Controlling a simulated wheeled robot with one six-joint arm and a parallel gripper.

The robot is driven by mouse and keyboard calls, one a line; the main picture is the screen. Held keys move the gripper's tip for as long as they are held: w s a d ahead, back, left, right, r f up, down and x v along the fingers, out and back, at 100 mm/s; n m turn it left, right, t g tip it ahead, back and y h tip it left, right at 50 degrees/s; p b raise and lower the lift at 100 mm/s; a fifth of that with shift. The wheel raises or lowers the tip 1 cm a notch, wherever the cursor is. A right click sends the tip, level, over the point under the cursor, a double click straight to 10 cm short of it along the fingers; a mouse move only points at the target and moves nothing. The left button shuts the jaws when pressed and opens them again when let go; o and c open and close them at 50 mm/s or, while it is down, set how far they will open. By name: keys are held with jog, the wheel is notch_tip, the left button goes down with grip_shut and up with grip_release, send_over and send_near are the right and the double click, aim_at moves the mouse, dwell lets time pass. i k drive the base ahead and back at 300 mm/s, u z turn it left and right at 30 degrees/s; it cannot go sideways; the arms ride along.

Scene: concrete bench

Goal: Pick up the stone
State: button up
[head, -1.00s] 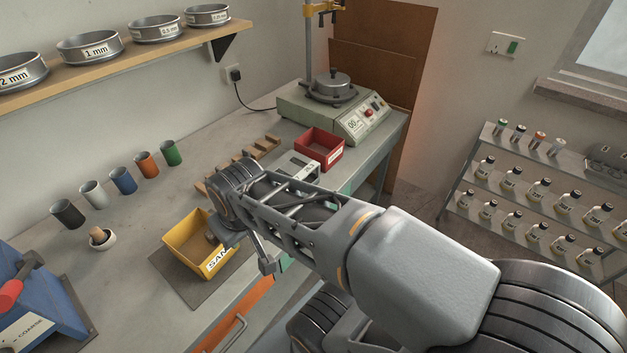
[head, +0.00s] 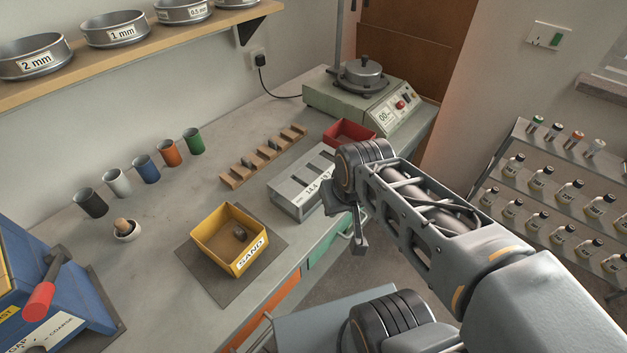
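A small dark grey lump that looks like the stone (head: 240,233) lies on the sand inside the yellow box (head: 214,262) labelled SAND, near its right wall. Nothing touches it but the box and sand. My gripper (head: 358,240) hangs at the end of my arm, to the right of the box and past the bench's front edge in the picture. It is clear of the stone. The fingers are seen partly edge-on, so their gap does not show.
The yellow box stands on a dark mat (head: 191,263). A grey metal block (head: 298,196) and red bin (head: 349,131) are close behind my wrist. A wooden rack (head: 262,157), several coloured cups (head: 146,169), a mortar (head: 126,230) and a blue machine (head: 50,285) share the bench.

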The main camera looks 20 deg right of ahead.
aim_at(245, 161)
jog(key=u, duration=2.55)
jog(key=k, duration=0.45)
jog(key=z, duration=1.45)
jog(key=i, duration=0.5)
jog(key=u, duration=0.05)
